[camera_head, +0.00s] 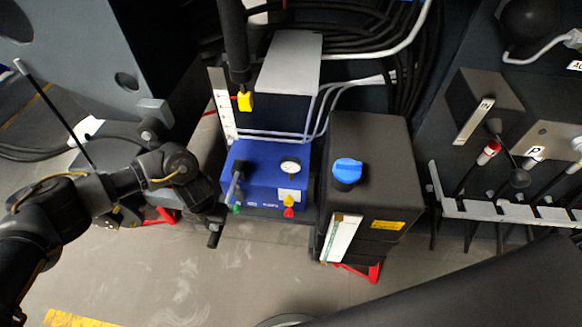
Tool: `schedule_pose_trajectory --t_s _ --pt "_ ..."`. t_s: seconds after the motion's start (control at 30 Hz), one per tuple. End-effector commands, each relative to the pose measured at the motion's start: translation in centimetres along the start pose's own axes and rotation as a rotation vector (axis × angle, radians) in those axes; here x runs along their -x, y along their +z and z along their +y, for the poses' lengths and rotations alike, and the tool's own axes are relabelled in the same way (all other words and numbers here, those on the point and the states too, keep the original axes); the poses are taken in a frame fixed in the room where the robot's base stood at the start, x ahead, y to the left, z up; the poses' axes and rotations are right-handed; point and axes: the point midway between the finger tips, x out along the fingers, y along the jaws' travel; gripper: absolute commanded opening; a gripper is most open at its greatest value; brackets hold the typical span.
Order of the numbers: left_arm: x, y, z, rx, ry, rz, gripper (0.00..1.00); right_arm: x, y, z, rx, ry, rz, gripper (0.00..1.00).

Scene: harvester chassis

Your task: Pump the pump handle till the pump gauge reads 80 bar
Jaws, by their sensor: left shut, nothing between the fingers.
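A short grey lever with a dark mount, apparently the pump handle (233,186), is at the unit's left side. My left gripper (214,232) is shut and empty, just left of the pump unit and below the lever. Whether it touches the lever I cannot tell. My right gripper is not in view.
A black tank with a blue cap (347,172) stands right of the pump. Red and yellow knobs (289,205) sit at the pump's front. A panel with a lever row (505,209) is at right. A yellow-ended black hose (245,101) hangs above. The floor in front is clear.

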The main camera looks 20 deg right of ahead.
Motion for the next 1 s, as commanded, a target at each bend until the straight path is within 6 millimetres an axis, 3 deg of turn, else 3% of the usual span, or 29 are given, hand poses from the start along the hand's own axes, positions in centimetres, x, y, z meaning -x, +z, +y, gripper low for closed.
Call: schedule_pose_trajectory --t_s 0.27,1.0 --pt "-0.8 0.0 0.0 0.0 0.0 0.0 0.0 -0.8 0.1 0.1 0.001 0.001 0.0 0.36" --pt "-6.4 0.5 0.0 0.001 0.0 -0.002 0.0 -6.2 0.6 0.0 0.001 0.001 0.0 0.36"
